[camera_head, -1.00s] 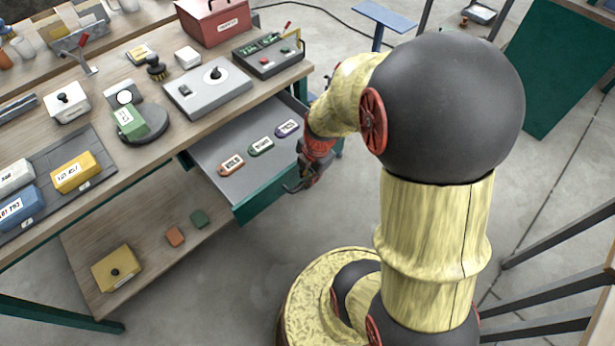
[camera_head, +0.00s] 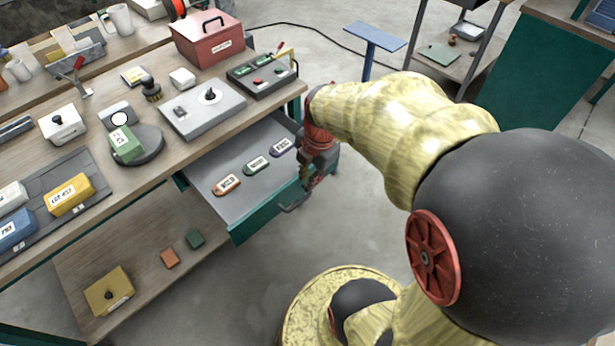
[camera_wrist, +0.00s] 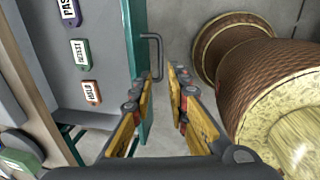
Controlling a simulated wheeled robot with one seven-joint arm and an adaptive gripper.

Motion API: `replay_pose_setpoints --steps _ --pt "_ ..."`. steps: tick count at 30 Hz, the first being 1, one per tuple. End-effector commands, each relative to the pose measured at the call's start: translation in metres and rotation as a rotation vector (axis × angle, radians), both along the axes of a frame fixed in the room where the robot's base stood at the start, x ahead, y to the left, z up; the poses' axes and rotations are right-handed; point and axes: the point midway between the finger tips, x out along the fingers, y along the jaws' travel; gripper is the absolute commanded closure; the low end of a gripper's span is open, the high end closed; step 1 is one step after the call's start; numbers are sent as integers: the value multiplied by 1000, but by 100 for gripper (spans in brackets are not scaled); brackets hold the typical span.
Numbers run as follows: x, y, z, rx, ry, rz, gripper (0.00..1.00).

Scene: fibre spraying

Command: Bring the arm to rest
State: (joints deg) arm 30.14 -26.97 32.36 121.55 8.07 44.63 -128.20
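My gripper (camera_head: 308,186) hangs at the outer front of the open drawer (camera_head: 225,208), close to its handle (camera_head: 290,205). In the wrist view my gripper (camera_wrist: 155,90) has its two fingers spread apart with nothing between them. The handle (camera_wrist: 157,58) shows just beyond the fingertips; I cannot tell how near it is. My arm reaches from the right of the head view, bent at a large dark joint. In the drawer lie an orange tag (camera_head: 227,185), a green tag (camera_head: 256,165) and a purple tag (camera_head: 280,147).
The workbench (camera_head: 75,135) left of my arm carries a grey control box (camera_head: 203,108), a red toolbox (camera_head: 207,40) and a yellow lot box (camera_head: 70,195). A lower shelf (camera_head: 140,265) sits beneath. A blue stand (camera_head: 375,40) is behind my arm. Open floor lies in front of the drawer.

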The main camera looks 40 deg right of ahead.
Motion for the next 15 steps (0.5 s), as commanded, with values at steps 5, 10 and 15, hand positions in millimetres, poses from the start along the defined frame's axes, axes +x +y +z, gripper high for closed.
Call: replay_pose_setpoints --steps 5,10,15 --pt "0 0 0 0 0 0 84" --pt "0 0 0 2 0 -10 84" --pt "-1 1 0 33 5 -171 84"
